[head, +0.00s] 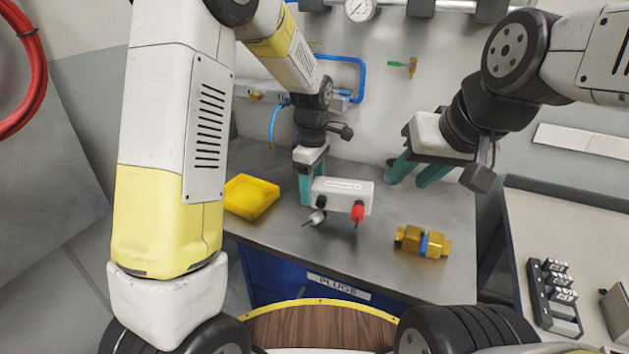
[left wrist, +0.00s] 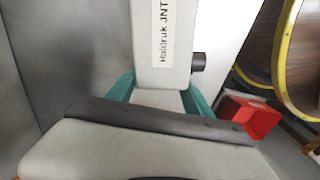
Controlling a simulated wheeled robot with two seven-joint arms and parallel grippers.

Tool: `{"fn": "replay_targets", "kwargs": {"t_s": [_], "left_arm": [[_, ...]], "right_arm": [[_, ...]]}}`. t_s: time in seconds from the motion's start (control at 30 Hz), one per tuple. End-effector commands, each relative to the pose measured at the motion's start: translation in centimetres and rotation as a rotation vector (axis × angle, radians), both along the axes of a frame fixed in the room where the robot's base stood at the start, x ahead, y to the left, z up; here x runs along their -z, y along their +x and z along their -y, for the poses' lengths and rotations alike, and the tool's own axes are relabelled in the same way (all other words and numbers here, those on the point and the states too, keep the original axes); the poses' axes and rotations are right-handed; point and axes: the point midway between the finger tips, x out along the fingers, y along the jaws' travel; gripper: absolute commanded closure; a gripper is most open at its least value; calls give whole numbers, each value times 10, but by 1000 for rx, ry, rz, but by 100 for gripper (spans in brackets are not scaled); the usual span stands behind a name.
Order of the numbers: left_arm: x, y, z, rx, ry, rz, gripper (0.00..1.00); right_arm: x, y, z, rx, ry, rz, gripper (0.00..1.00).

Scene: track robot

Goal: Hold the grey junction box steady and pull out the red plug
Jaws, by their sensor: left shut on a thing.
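The grey junction box (head: 342,190) is over the grey bench; I cannot tell whether it rests on it. My left gripper (head: 312,186) is shut on its left end. The box also shows between the teal fingers in the left wrist view (left wrist: 164,72). The red plug (head: 358,212) is at the right of the box's front side and seems seated. A grey plug (head: 317,217) and a black knob (head: 321,202) are further left.
A yellow tray (head: 251,196) stands left of the box. A brass fitting with a blue band (head: 423,242) lies on the bench at front right. Blue hoses (head: 361,80) and a gauge (head: 359,9) are on the back wall.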

Motion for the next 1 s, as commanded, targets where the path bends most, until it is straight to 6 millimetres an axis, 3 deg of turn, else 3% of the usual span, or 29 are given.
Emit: {"fn": "replay_targets", "kwargs": {"t_s": [0.6, 1.0], "left_arm": [[0, 48, -5, -1, 0, 1, 97], [0, 57, -8, -4, 1, 1, 97]], "right_arm": [[0, 0, 0, 0, 0, 0, 64], [0, 0, 0, 0, 0, 0, 64]]}}
